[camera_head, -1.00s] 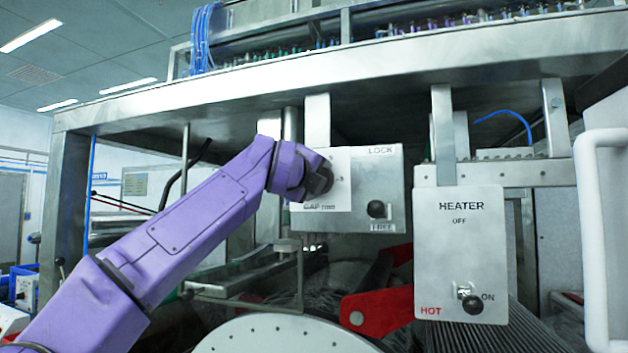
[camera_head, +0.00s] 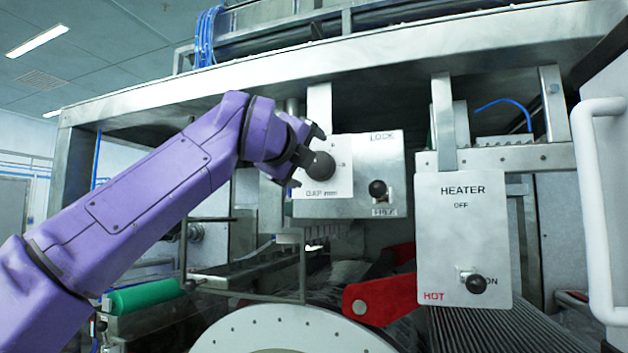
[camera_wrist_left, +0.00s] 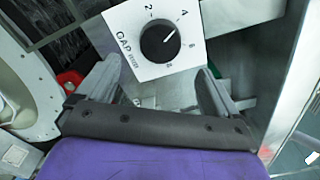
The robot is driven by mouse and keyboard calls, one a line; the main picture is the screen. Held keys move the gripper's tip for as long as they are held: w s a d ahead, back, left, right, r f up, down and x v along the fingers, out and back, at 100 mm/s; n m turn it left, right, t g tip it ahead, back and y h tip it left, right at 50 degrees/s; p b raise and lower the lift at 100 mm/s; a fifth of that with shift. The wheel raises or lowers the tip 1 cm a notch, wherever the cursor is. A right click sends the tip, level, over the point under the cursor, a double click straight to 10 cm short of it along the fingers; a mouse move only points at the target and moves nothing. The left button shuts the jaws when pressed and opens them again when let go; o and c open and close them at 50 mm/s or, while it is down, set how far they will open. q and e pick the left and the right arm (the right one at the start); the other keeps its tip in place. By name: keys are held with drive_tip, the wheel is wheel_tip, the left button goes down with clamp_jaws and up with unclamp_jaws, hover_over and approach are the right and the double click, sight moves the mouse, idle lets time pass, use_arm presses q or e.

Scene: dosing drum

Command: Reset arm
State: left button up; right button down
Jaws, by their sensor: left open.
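My left gripper (camera_head: 308,158) reaches in from the left on its purple arm, its two fingers spread apart. It is beside the black GAP knob (camera_head: 322,166) on the panel's white plate. In the left wrist view the open fingers (camera_wrist_left: 157,88) hold nothing, and the whole knob (camera_wrist_left: 158,42) shows beyond them, clear of them. Its white mark points between 4 and 6. Right of it, the black LOCK/FREE knob (camera_head: 377,189) sits nearer the FREE label. On the HEATER panel (camera_head: 462,235), the black knob (camera_head: 475,284) is low, beside ON. My right gripper is out of view.
A pale round drum end (camera_head: 240,325) with small holes is at the bottom. A red lever (camera_head: 380,297) lies right of it. A metal frame beam (camera_head: 400,78) crosses above, and a white handle (camera_head: 590,220) stands at the far right. A green roller (camera_head: 145,297) is lower left.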

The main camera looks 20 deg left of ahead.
use_arm(q)
drive_tip(key=s, duration=0.3)
drive_tip(key=shift+b, duration=0.3)
